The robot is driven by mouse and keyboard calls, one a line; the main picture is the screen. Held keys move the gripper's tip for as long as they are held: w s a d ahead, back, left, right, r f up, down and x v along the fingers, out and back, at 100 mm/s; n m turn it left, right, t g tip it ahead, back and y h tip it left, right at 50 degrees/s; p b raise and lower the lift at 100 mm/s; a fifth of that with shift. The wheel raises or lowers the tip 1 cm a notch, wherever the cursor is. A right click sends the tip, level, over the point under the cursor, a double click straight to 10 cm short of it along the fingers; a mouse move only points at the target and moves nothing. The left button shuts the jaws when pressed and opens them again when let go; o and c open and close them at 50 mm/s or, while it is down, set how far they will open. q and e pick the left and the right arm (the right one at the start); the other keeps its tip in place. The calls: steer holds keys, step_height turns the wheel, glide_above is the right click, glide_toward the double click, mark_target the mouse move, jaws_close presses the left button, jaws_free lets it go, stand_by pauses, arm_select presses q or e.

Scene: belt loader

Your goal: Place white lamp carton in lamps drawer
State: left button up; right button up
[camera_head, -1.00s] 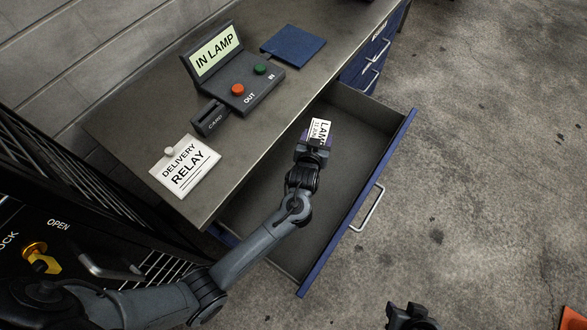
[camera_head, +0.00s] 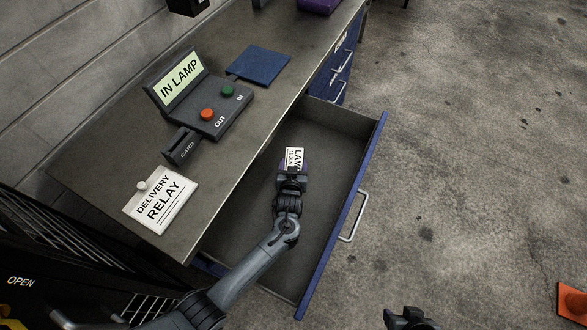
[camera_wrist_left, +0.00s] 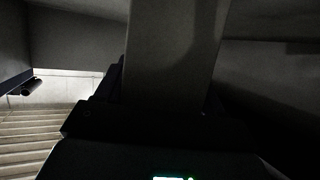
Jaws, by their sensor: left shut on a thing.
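The lamp carton (camera_head: 295,156), with a white printed label on its face, is inside the open drawer (camera_head: 338,238). My left gripper (camera_head: 291,171) is shut on its near end. I cannot tell whether the carton touches the drawer floor. In the left wrist view the carton (camera_wrist_left: 172,50) is a dim grey block filling the middle between the dark fingers. My right gripper (camera_head: 408,319) shows only in part at the bottom edge, outside the drawer, and its jaws are unclear.
The bench top (camera_head: 218,170) overhangs the drawer's left side. On it stand the "IN LAMP" console (camera_head: 205,100), a "DELIVERY RELAY" card (camera_head: 160,202) and a blue pad (camera_head: 260,65). Closed blue drawers (camera_head: 335,75) lie beyond. An orange object (camera_head: 572,303) is on the floor at right.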

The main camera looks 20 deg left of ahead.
arm_select(q)
steer(key=shift+f, duration=0.6)
steer(key=shift+f, duration=0.2)
steer(key=o, duration=1.2)
steer(key=shift+o, duration=0.2)
steer(key=shift+r, duration=0.15)
